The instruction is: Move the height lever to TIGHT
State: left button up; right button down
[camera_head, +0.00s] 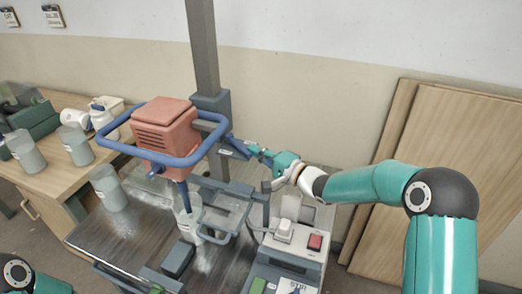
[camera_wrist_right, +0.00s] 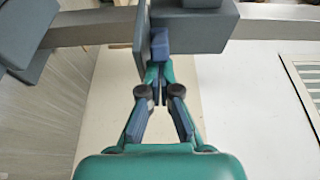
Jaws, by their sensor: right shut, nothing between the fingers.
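A blue lever (camera_head: 238,147) with a small pale label sticks out from the dark clamp block on the grey column; it appears to be the height lever. My right gripper (camera_head: 258,152) is shut and empty, with its tips close to the lever's outer end. In the right wrist view, the gripper's tips (camera_wrist_right: 155,72) are together just below a blue block (camera_wrist_right: 159,42), which seems to be the lever's end. I cannot tell whether they touch. No TIGHT marking is readable. My left gripper is out of view.
A red mixer head (camera_head: 165,128) with a blue ring handle hangs left of the column (camera_head: 203,45). Below it is a translucent bucket (camera_head: 188,217). A switch box with a red button (camera_head: 315,242) stands at right. Wooden boards (camera_head: 450,140) lean on the wall.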

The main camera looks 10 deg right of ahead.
jog(key=shift+s+a, duration=0.35)
jog(key=shift+a, duration=0.15)
jog(key=shift+d, duration=0.1)
